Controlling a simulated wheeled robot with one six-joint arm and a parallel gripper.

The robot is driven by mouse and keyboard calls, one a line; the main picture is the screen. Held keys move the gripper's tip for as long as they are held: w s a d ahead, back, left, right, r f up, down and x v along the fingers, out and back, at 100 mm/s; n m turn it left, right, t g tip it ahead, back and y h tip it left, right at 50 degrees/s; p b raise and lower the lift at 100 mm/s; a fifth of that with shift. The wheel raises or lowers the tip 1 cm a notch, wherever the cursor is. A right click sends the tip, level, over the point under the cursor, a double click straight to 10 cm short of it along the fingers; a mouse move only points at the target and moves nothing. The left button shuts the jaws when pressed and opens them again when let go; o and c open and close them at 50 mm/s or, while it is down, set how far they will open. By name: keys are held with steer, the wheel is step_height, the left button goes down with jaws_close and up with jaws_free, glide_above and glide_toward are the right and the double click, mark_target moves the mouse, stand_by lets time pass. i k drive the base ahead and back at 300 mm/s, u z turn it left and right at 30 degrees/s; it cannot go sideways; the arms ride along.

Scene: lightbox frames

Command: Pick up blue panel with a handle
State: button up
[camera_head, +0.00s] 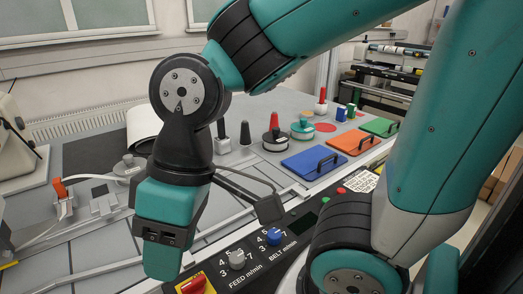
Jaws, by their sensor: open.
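The blue panel (300,164) lies flat on the grey worktop, right of the picture's middle. Its black bar handle (328,160) stands up near its right edge. My gripper (268,207) is partly in view at the end of my teal and black arm, left of and nearer than the panel. It is open, apart from the panel, and holds nothing that I can see. Much of the gripper is hidden behind the wrist, and its fingers are hard to make out.
An orange panel (350,143) and a green panel (376,127) with similar handles lie behind the blue one. A red-topped round pot (275,140) and a teal pot (303,128) stand close to its left and back. A black control panel (255,254) with knobs runs along the front.

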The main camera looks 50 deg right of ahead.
mark_target(312, 165)
steer(key=z, duration=2.05)
steer(key=k, duration=0.45)
steer(key=z, duration=1.15)
steer(key=i, duration=0.9)
steer(key=u, duration=0.9)
steer(key=i, duration=0.6)
steer(key=u, duration=0.65)
